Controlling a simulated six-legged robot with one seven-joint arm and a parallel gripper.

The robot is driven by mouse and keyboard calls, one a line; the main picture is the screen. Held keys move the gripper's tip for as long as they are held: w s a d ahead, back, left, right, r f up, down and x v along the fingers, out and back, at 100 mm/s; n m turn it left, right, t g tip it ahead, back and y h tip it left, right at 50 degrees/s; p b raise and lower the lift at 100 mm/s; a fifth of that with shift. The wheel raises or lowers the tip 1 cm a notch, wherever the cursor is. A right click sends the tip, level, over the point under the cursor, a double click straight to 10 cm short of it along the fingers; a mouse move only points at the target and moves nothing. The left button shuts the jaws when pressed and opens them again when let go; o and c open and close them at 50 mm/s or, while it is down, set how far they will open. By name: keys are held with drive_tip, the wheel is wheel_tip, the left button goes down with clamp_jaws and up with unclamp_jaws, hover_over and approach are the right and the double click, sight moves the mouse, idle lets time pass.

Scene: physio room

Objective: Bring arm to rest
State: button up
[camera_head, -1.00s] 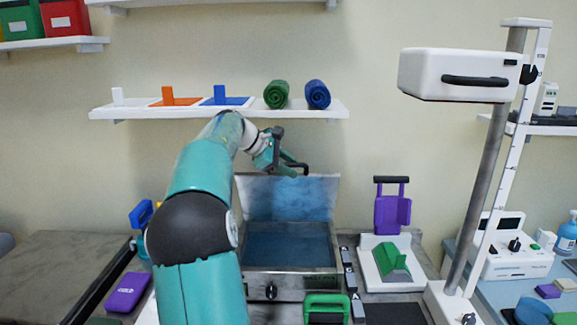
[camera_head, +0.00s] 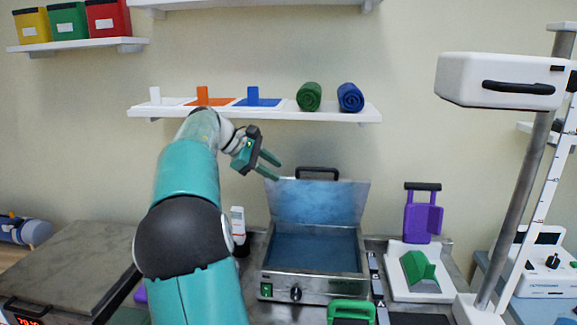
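My gripper (camera_head: 270,166) is at the end of my teal arm, raised in front of the wall below the shelf. Its two teal fingers are spread apart and point down to the right, with nothing between them.
A wall shelf (camera_head: 255,115) with pegs and green (camera_head: 309,97) and blue (camera_head: 350,98) rolls hangs close behind my arm. A white device on a pole (camera_head: 500,78) stands at right. A purple holder (camera_head: 423,215) and green block (camera_head: 420,270) are right of the bath. A grey-topped table (camera_head: 70,262) is at left.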

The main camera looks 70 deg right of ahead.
drive_tip(key=shift+w+a, duration=0.25)
drive_tip(key=shift+w, duration=0.05)
idle(0.5)
drive_tip(key=w+a+f+t+y, duration=0.1)
drive_tip(key=w+a+f+t, duration=0.2)
drive_tip(key=a, duration=0.7)
drive_tip(key=w+a+t, duration=0.3)
drive_tip(key=w+a, duration=0.1)
drive_tip(key=a, duration=0.5)
drive_tip(key=w+a+f+t+y, duration=0.1)
drive_tip(key=w+a+f+t, duration=0.2)
drive_tip(key=a, duration=0.7)
drive_tip(key=s+a+f+t+y, duration=0.1)
drive_tip(key=s+a+f, duration=0.1)
drive_tip(key=a, duration=0.7)
drive_tip(key=s+a+f+t+y, duration=0.1)
drive_tip(key=a+f, duration=0.3)
drive_tip(key=a, duration=0.5)
drive_tip(key=s+a+f+t+y, duration=0.2)
drive_tip(key=s+a+f, duration=0.1)
drive_tip(key=a, duration=0.6)
drive_tip(key=shift+s+a+t, duration=0.15)
drive_tip(key=shift+s+t, duration=0.2)
drive_tip(key=shift+t, duration=0.05)
drive_tip(key=shift+s, duration=0.15)
